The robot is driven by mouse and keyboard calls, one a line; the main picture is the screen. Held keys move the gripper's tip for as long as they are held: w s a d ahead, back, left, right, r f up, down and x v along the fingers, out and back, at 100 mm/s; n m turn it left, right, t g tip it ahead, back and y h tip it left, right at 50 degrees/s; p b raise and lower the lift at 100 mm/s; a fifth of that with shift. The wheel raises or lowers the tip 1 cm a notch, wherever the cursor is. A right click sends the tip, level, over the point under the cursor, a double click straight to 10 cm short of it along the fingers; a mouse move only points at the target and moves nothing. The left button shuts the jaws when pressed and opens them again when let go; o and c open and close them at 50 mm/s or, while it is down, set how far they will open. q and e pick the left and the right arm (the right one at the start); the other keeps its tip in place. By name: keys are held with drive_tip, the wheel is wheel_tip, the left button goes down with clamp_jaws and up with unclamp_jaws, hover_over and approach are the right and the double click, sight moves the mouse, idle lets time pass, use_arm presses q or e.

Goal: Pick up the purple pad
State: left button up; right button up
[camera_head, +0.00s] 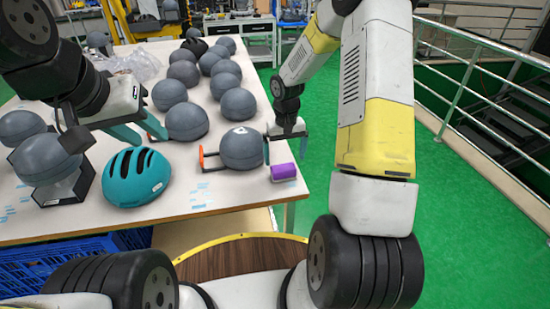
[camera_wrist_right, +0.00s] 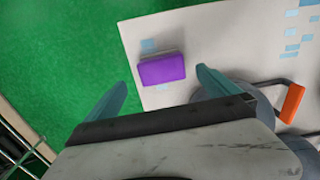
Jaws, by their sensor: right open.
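The purple pad (camera_head: 284,172) lies on the white table near its right front corner. It also shows in the right wrist view (camera_wrist_right: 162,69), ahead of the fingers and between their lines, nearer the right-hand finger. My right gripper (camera_head: 285,145) is just beyond the pad, over the table's right edge. In the right wrist view its two teal fingers (camera_wrist_right: 160,92) are wide apart with nothing between them. My left gripper (camera_head: 140,132) is over the left part of the table, above the teal helmet, with its teal fingers apart. I see nothing held in it.
A teal helmet (camera_head: 136,177) sits at the table's front. A grey ball (camera_head: 241,148) with an orange-ended stand (camera_head: 204,158) is just left of the pad. Several more grey balls stand behind. Green floor (camera_head: 340,210) is free right of the table (camera_head: 200,205).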

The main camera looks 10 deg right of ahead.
sight(284, 167)
wheel_tip(284, 167, down, 7)
drive_tip(key=shift+w+a, duration=0.15)
drive_tip(key=c, duration=1.4)
drive_tip(key=shift+c, duration=0.2)
drive_tip(key=shift+r, duration=0.1)
drive_tip(key=shift+r, duration=0.55)
wheel_tip(284, 167, up, 2)
drive_tip(key=shift+r, duration=0.15)
drive_tip(key=s+a+r, duration=0.1)
drive_tip(key=s+a, duration=0.2)
drive_tip(key=s, duration=1.2)
drive_tip(key=shift+s+a+r, duration=0.2)
drive_tip(key=shift+s, duration=0.15)
